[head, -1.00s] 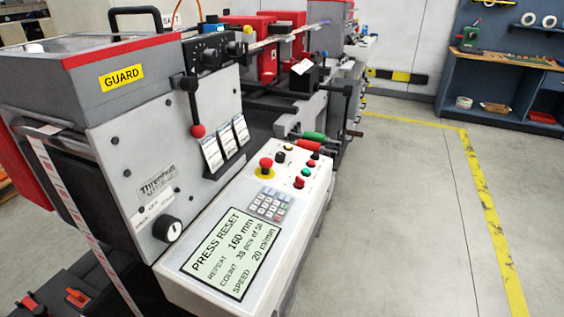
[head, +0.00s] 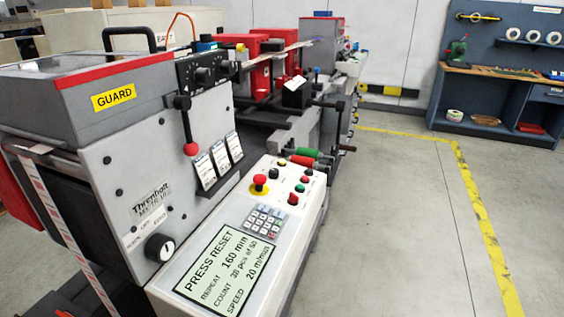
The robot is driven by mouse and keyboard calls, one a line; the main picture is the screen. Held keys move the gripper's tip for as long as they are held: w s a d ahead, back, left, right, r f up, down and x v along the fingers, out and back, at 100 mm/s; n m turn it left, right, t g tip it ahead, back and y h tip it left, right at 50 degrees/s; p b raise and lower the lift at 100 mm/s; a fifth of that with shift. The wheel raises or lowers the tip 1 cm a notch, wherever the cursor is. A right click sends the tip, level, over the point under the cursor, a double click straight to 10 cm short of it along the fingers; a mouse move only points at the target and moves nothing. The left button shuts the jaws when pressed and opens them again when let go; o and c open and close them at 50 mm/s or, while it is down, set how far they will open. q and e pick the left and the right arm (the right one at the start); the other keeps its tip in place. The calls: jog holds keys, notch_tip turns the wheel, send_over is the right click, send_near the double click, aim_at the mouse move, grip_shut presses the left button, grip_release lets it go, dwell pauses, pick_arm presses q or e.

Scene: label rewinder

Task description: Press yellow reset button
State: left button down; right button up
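The control panel (head: 230,212) slopes along the near side of the label rewinder. Its screen (head: 228,264) reads PRESS RESET, repeat 160 mm, a count of 50 and speed 20 m/min. A small yellowish button (head: 292,151) seems to sit at the panel's far end; it is too small to be sure of its colour. A red mushroom button on a yellow base (head: 259,184) stands above the keypad (head: 265,220). Black, green and red controls sit to its right. Neither of my grippers is in view.
The grey GUARD cover (head: 114,97) with a handle stands left of the panel. A red-knobbed lever (head: 190,149) and a black rotary knob (head: 159,247) stick out from the machine front. Floor right of the panel is clear up to the yellow line (head: 484,225); a workbench (head: 500,85) stands beyond.

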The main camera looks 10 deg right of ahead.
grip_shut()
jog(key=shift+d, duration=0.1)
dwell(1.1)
